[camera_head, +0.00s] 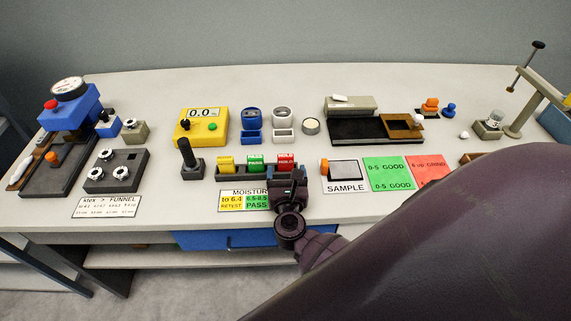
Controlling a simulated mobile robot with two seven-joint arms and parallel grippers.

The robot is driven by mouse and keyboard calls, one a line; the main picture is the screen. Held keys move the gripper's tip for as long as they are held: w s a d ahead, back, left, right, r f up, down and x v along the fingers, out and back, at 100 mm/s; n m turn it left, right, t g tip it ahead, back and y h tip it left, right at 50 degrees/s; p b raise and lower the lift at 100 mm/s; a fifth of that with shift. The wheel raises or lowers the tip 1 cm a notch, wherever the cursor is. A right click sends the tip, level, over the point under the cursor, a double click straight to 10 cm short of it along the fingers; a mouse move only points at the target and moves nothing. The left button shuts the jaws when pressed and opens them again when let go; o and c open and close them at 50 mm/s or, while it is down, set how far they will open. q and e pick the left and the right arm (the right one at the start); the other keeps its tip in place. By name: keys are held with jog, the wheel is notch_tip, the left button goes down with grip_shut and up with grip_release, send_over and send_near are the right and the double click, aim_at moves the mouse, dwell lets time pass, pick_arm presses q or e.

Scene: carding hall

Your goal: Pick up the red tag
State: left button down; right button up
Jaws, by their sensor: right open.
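The red tag (286,160), marked HOLD, stands at the right end of a dark rack (236,175). A green tag (255,162) and a yellow tag (226,163) stand to its left in the same rack. My right gripper (287,181) is open, just in front of the red tag and seen just below it. It hides the tag's lower part and the rack's right end. I cannot tell whether the fingers touch the tag. My left gripper is not in view.
A moisture card (232,201) lies under and left of my right gripper. A dark post on a block (189,160) stands left of the rack. The SAMPLE card (346,187) lies to the right. A yellow meter (201,126) and blue holder (251,125) stand behind.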

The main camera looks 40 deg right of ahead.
aim_at(286, 164)
jog(key=x, duration=0.6)
jog(key=shift+p, duration=0.4)
jog(key=shift+c, duration=0.2)
jog(key=c, duration=1)
